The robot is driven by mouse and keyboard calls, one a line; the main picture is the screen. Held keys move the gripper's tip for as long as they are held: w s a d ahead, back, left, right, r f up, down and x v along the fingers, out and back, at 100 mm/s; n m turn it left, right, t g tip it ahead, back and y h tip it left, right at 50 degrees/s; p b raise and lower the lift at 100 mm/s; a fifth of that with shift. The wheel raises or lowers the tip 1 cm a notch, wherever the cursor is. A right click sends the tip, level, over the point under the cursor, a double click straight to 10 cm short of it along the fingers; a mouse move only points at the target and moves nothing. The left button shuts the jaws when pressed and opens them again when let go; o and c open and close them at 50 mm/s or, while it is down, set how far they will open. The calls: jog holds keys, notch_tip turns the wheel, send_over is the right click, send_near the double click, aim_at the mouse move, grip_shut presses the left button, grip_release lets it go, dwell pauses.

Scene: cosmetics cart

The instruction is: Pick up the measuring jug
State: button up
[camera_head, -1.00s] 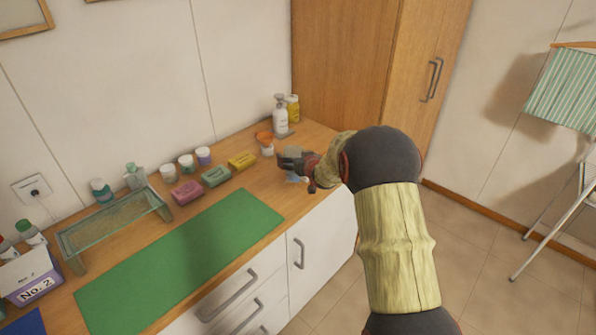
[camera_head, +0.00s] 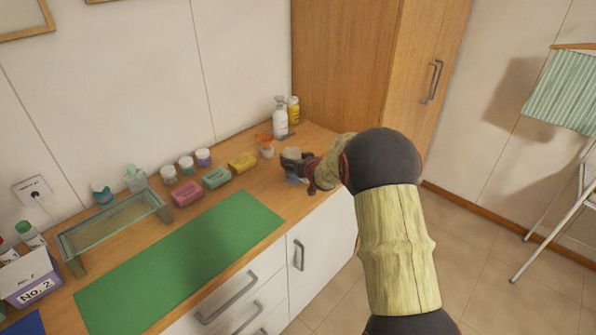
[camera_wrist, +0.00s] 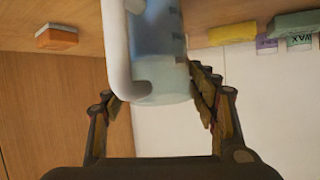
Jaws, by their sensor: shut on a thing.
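The measuring jug (camera_wrist: 158,45) is translucent blue with a pale handle (camera_wrist: 120,50) and a clear lower end in the wrist view. It sits between the two fingers of my gripper (camera_wrist: 157,88), which is shut on it. In the head view my gripper (camera_head: 291,160) is at the right end of the wooden counter, and only a small bluish part of the jug (camera_head: 297,179) shows below it. The rest of the jug is hidden by my gripper. I cannot tell whether its base touches the counter.
Near my gripper stand a white pump bottle (camera_head: 280,120), a yellow bottle (camera_head: 293,110) and a white jar (camera_head: 267,152). Yellow (camera_head: 242,162), green (camera_head: 216,178) and pink (camera_head: 187,194) blocks lie left. A green mat (camera_head: 180,255) covers the front; a wooden cabinet (camera_head: 345,65) stands behind.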

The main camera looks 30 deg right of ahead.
jog(key=c, duration=0.9)
jog(key=shift+r, duration=0.1)
jog(key=shift+r, duration=0.2)
jog(key=shift+r+p, duration=0.65)
jog(key=shift+r, duration=0.45)
jog(key=s+a+r+p, duration=0.2)
jog(key=s+r+p, duration=0.2)
jog(key=s+r, duration=0.6)
jog(key=shift+s+a+r, duration=0.15)
jog(key=shift+s+a, duration=0.05)
jog(key=shift+s, duration=1.6)
